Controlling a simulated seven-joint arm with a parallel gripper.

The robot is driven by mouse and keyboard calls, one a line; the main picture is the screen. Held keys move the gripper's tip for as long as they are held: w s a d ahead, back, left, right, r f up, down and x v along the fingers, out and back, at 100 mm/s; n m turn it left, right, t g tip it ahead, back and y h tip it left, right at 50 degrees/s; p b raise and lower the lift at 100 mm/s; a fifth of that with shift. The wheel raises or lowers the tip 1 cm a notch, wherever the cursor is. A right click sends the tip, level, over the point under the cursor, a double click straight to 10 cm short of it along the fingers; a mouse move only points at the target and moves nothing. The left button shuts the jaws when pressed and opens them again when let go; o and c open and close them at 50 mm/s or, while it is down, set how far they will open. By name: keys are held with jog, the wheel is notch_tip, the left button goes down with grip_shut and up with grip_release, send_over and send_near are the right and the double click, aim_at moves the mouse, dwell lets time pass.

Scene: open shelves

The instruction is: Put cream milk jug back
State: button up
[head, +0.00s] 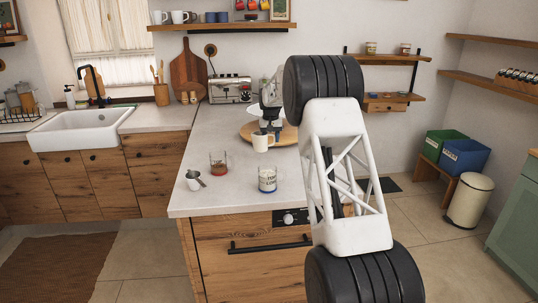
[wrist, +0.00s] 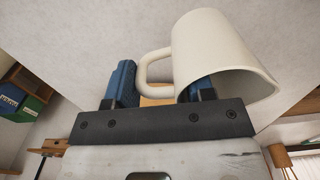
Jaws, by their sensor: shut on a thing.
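The cream milk jug (head: 261,144) is at my gripper (head: 269,126), over the counter in front of a round wooden board (head: 289,137). I cannot tell whether its base touches the counter. In the wrist view the jug (wrist: 218,55) fills the upper right, with its open rim toward the lower right and its handle toward the left. My gripper (wrist: 163,88) is shut on it, with the handle between the blue fingers. The right finger is partly hidden by the jug's body.
On the counter (head: 228,201) stand a glass with red contents (head: 219,163), a labelled jar (head: 267,179) and a small cup with a spoon (head: 193,181). A toaster (head: 230,89) is behind. A wall shelf (head: 220,27) holds mugs; other shelves (head: 390,58) hang right.

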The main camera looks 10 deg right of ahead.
jog(key=shift+f, duration=1.5)
jog(key=shift+f, duration=1.85)
jog(key=shift+f, duration=0.1)
jog(key=o, duration=1.3)
jog(key=shift+c, duration=0.2)
notch_tip(320, 180, up, 12)
jog(key=shift+r, duration=0.1)
